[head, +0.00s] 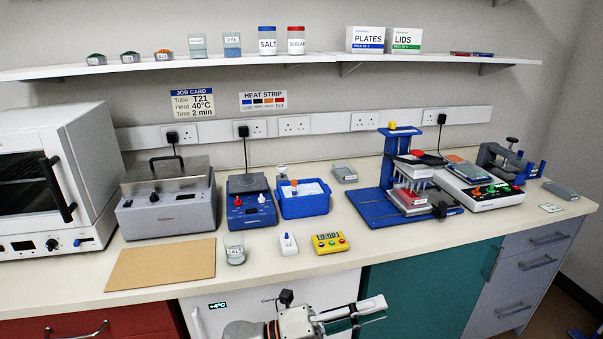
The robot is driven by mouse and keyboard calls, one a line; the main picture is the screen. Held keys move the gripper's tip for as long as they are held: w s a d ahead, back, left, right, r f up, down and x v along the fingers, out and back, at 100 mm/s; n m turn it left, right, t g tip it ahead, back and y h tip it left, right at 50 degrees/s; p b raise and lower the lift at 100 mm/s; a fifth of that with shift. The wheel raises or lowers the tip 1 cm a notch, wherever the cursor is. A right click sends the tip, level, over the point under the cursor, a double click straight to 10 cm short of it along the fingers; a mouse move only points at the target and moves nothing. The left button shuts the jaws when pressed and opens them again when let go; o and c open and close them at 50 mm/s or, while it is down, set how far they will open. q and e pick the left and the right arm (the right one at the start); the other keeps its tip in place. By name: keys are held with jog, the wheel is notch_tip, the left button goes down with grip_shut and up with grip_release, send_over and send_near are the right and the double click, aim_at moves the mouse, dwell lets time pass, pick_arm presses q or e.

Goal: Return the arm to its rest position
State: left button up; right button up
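My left gripper (384,309) is low in the head view, in front of the bench's front edge and below the worktop. Its fingers point to the right, with a narrow gap between the tips, and nothing shows in them. It touches nothing that I can see. My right gripper is not in view.
A brown board (162,264) lies left. A blue stand (370,207) is right.

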pick_arm(q)
jog(key=w+a+f+n+t+y, duration=0.1)
jog(key=a+f+n+t+y, duration=0.6)
jog(key=a+n, duration=0.4)
jog(key=w+a+f+n+t+y, duration=0.1)
jog(key=a+f+n+t+y, duration=0.4)
jog(key=a+f+n, duration=0.6)
jog(key=s+a+f+n+g+y, duration=0.4)
jog(key=s+a+f+n+y, duration=0.2)
jog(key=s+a+f+n, duration=0.5)
jog(key=s+a+f, duration=0.2)
jog(key=s+f, duration=0.1)
jog(key=s, duration=0.1)
jog(key=shift+s+f+g, duration=0.25)
jog(key=shift+f+g, duration=0.05)
jog(key=shift+g, duration=0.1)
